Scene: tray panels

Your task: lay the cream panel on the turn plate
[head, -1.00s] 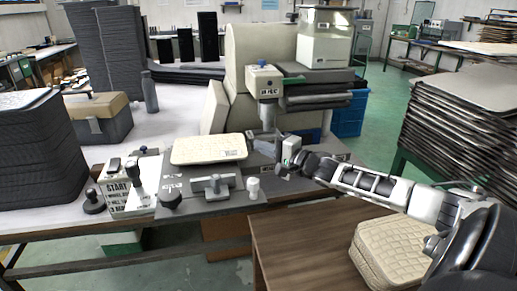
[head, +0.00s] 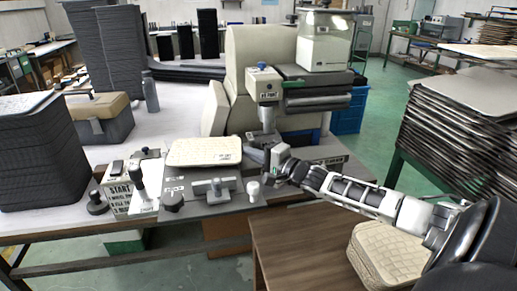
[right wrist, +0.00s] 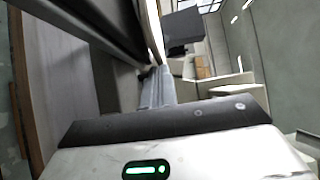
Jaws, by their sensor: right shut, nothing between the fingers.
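A cream quilted panel (head: 204,152) lies nearly level on the grey machine bed in the head view. The turn plate beneath it is hidden by the panel, so I cannot tell how squarely it sits. My right gripper (head: 258,154) is at the panel's right edge, shut and empty; whether it touches the panel is not clear. In the right wrist view the fingers (right wrist: 156,92) point away past a dark bar, and no panel is seen between them. My left gripper is not in view.
More cream panels are stacked (head: 388,255) on the brown table (head: 300,235). A machine head (head: 263,82) overhangs the bed behind the gripper. A clamp (head: 213,190) and knobs stand in front of the panel. A black stack (head: 38,150) is at left, a tray rack (head: 460,130) at right.

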